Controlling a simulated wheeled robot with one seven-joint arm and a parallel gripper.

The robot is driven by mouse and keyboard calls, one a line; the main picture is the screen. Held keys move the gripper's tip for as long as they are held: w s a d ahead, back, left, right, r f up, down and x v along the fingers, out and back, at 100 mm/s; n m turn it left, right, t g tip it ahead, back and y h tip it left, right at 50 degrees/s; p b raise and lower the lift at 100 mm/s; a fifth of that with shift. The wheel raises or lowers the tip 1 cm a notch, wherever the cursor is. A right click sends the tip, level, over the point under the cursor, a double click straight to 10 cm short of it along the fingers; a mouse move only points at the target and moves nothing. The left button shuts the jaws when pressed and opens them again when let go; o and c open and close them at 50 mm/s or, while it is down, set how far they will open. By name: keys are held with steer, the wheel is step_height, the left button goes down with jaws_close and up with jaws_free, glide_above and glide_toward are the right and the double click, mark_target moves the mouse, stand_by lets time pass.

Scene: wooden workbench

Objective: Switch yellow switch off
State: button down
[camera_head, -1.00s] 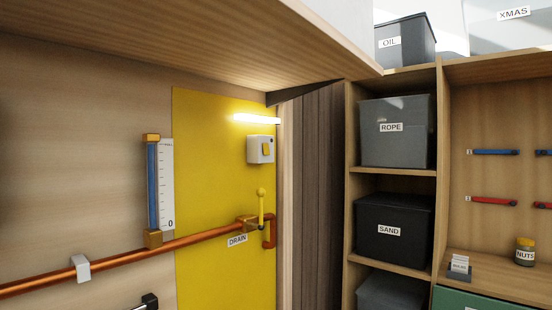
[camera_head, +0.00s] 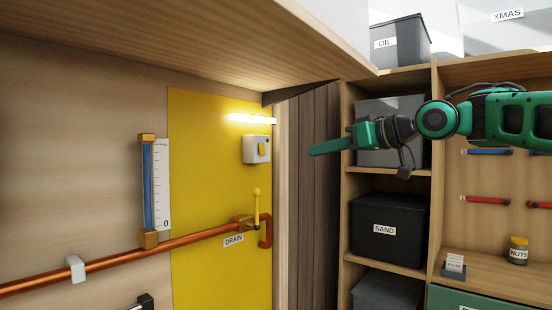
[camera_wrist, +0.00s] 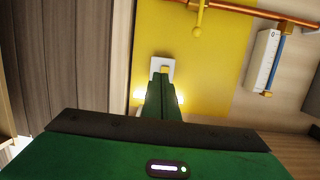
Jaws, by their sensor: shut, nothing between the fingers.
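The yellow switch (camera_head: 262,149) is a small rocker on a white box (camera_head: 249,149) fixed to a yellow wall panel (camera_head: 205,170). A lit lamp (camera_head: 251,120) glows just above it. My green gripper (camera_head: 311,152) is in the head view to the right of the switch, apart from it, with its fingers pointing left and together. In the wrist view my gripper (camera_wrist: 161,76) points toward the white box (camera_wrist: 154,63), and its fingertips overlap part of the box and the yellow switch (camera_wrist: 165,69). The fingers hold nothing.
A copper pipe (camera_head: 120,256) with a yellow drain lever (camera_head: 257,207) runs below the switch. A blue gauge (camera_head: 149,190) is left of it. Shelves with a sand box (camera_head: 388,236) stand to the right. A wooden overhang (camera_head: 200,40) is above.

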mark_target(263, 155)
steer(key=shift+s+a+r+n+y, duration=0.15)
steer(key=shift+a+r, duration=0.15)
steer(key=shift+r, duration=0.1)
steer(key=shift+s+a+r+n+y, duration=0.1)
steer(key=shift+a+r+n+y, duration=0.05)
steer(key=shift+a+r, duration=0.2)
steer(key=x, duration=1.4)
steer(key=shift+f, duration=0.1)
steer(key=shift+a+f, duration=0.1)
steer(key=shift+f, duration=0.1)
